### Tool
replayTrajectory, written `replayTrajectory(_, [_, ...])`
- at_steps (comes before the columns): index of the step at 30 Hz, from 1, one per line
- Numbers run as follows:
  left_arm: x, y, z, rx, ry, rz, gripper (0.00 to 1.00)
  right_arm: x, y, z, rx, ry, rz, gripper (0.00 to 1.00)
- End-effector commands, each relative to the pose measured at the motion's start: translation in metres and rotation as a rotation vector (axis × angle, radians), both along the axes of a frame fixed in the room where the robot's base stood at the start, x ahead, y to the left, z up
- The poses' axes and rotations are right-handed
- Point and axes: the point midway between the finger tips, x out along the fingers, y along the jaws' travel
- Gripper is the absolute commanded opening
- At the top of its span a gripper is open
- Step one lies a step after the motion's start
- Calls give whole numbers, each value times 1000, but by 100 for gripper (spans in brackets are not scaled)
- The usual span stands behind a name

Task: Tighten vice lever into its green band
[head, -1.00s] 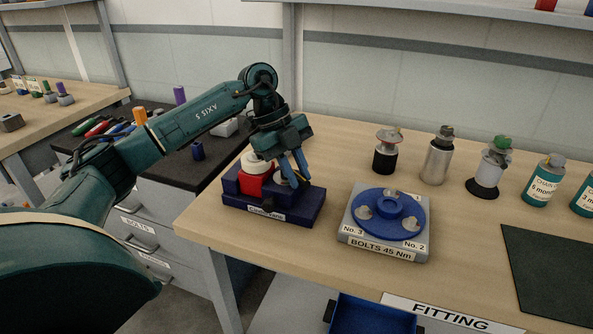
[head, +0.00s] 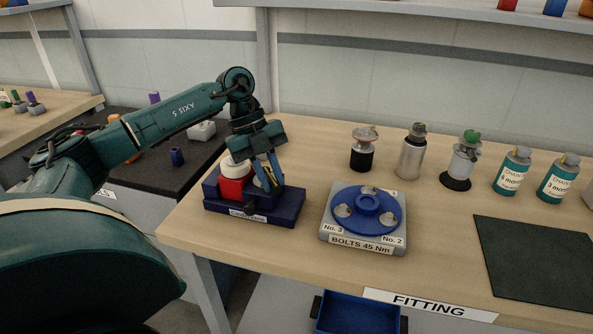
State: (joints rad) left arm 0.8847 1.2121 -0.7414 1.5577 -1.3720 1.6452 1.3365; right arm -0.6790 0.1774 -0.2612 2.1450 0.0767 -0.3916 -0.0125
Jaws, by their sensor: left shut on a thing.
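The vice (head: 282,207) is a dark blue block near the left end of the wooden bench, with a label on its front. A red block (head: 233,190) with a white round piece (head: 236,168) sits in it. My left gripper (head: 269,182) points down at the right part of the vice. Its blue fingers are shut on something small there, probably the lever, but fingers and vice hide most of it. I cannot make out a green band. My right gripper is not in view.
A grey plate with a blue disc (head: 364,223), labelled for bolts, lies right of the vice. Several cylinders and bottles (head: 411,155) stand behind and to the right. A dark mat (head: 540,262) lies at right. A blue bin (head: 357,315) is below the bench edge.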

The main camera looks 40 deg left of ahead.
Motion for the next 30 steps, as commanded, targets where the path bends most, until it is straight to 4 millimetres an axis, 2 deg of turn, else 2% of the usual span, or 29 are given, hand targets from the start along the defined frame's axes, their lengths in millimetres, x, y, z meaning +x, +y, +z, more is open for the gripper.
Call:
replayTrajectory(3, [-8,8,1,0,-1,-20,0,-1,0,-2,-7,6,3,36])
replayTrajectory(12, [-8,8,1,-1,-4,-25,0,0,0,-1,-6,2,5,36])
replayTrajectory(13, [-8,8,1,-1,-3,-24,19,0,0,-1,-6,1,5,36])
replayTrajectory(21, [-8,8,0,-1,-2,-22,40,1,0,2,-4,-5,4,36])
replayTrajectory(30, [-7,10,4,-1,-3,-21,40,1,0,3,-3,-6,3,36])
